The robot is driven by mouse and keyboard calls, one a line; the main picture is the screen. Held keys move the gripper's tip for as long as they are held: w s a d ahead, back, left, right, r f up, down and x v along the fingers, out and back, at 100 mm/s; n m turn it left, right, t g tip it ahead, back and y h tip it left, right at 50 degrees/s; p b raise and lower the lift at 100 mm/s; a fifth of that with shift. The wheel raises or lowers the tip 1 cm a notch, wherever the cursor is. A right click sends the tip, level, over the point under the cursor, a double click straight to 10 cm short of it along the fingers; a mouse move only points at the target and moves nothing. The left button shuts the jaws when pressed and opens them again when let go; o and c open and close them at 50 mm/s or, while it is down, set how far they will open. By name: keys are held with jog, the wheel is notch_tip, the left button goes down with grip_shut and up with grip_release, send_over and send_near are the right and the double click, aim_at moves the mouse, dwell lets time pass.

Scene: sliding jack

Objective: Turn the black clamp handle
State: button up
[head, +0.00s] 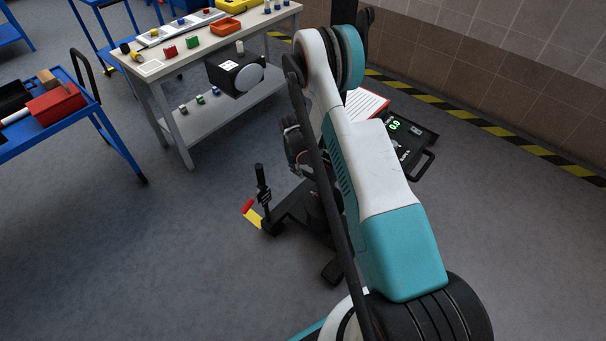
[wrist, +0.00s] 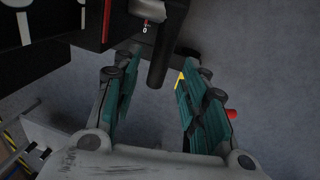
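A black jack-like device (head: 300,207) stands on the floor, partly hidden behind my arm in the head view. An upright black handle (head: 262,184) rises at its left end, beside a red and yellow piece (head: 252,214). In the wrist view a dark rod with a rounded end (wrist: 160,62) points down between the far ends of my fingers; I cannot tell if it is the clamp handle. My gripper (wrist: 155,82) is open there, its teal pads apart on either side, with no clear contact. In the head view my gripper (head: 297,146) is partly covered by my arm.
A grey workbench (head: 215,112) with small coloured parts stands at the upper left, and a blue cart (head: 50,130) at the far left. A black unit with a green display (head: 408,138) lies right of my arm. The floor at lower left is clear.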

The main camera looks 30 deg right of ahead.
jog(key=shift+w+d+f+b, duration=0.15)
jog(key=shift+f+b, duration=0.1)
jog(key=shift+f, duration=0.65)
jog(key=shift+d+f+b, duration=0.15)
jog(key=shift+f+b, duration=0.1)
jog(key=shift+f, duration=0.65)
grip_shut()
